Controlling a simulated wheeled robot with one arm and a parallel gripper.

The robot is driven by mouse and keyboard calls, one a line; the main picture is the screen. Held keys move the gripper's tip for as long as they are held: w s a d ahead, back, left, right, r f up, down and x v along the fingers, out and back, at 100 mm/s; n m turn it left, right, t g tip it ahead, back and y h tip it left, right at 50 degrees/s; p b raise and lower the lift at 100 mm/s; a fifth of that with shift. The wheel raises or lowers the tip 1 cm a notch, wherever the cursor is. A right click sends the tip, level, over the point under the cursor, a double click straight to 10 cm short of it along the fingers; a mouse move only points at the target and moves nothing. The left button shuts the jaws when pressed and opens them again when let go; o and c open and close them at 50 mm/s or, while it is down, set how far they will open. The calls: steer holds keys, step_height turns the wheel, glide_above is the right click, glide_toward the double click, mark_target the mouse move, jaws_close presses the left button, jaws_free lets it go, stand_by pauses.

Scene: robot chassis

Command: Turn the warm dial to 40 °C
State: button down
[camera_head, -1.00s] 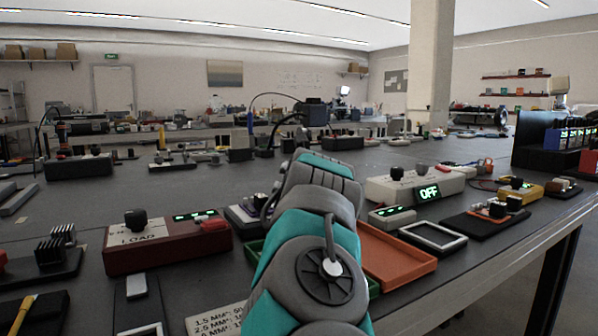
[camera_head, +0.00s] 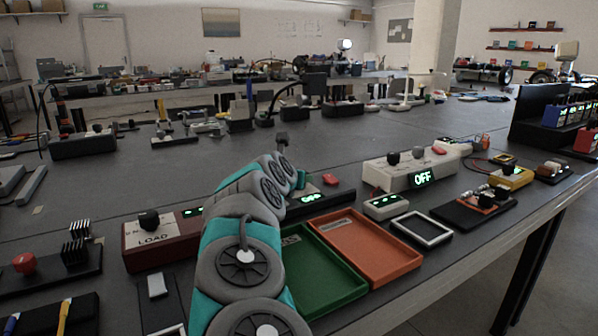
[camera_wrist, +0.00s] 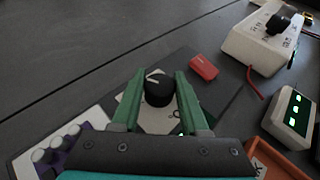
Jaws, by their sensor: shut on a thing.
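In the wrist view a round black dial (camera_wrist: 158,90) with a white pointer mark, pointing to the upper left, stands on a pale plate (camera_wrist: 155,119) on a dark unit. My gripper (camera_wrist: 161,84) has its two green fingers on either side of the dial and is shut on it. The fingers and palm hide part of the plate and its markings. In the head view my arm reaches to a dark unit with a lit green display (camera_head: 311,198), too small to read surely. My arm hides the dial there.
A green tray (camera_head: 350,292) and an orange tray (camera_head: 400,268) lie in front of the unit. A white box showing OFF (camera_head: 400,180) stands right; a red LOAD box (camera_head: 160,248) stands left.

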steer(key=shift+m+h, duration=0.3)
steer(key=shift+h, duration=0.1)
stand_by(0.3)
steer(key=shift+c, duration=2.1)
jaws_free()
steer(key=shift+s, duration=0.1)
steer(key=shift+b+v, duration=0.8)
steer(key=shift+v, duration=3)
